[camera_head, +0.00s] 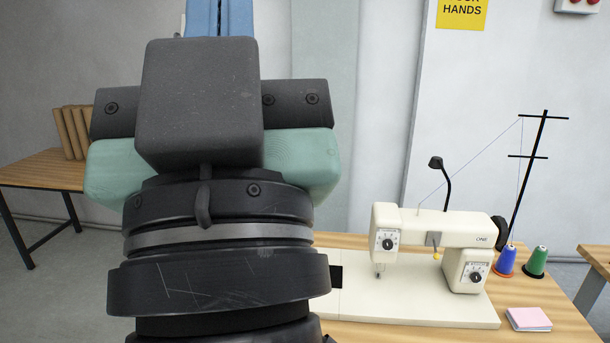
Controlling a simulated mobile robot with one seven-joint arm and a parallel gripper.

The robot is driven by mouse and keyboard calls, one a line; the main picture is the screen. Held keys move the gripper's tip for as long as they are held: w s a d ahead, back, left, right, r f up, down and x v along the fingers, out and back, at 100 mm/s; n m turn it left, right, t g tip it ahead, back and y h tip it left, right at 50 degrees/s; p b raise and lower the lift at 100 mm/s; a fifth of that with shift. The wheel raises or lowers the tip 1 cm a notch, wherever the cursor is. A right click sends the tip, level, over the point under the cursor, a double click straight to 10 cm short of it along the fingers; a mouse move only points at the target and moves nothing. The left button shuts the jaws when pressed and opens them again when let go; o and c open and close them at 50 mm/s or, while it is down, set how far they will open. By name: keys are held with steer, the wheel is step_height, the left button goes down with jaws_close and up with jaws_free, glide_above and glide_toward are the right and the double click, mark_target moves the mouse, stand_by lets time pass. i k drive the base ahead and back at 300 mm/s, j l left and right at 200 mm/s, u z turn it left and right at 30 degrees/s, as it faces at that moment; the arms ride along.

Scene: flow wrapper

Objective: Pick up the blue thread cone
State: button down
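The blue thread cone (506,260) stands upright on an orange base at the right of the table, just behind the sewing machine's right end. A green thread cone (536,262) stands close to its right. My gripper (213,110) fills the left and middle of the view, seen from behind, far to the left of the cone in the picture. Its dark housing hides the fingertips, so I cannot see whether it is open or holds anything.
A cream sewing machine (440,232) with a lamp (443,180) stands left of the cones. A black thread stand (530,175) rises behind them. A pink pad (528,319) lies in front. Another table (40,170) stands far left.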

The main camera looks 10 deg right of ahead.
mark_target(505, 264)
steer(key=i+z, duration=0.1)
steer(key=z, duration=1.05)
steer(key=i+j+z, duration=0.15)
steer(key=i+z, duration=0.2)
steer(key=i+j+z, duration=0.75)
steer(key=i+j, duration=0.2)
steer(key=i, duration=0.05)
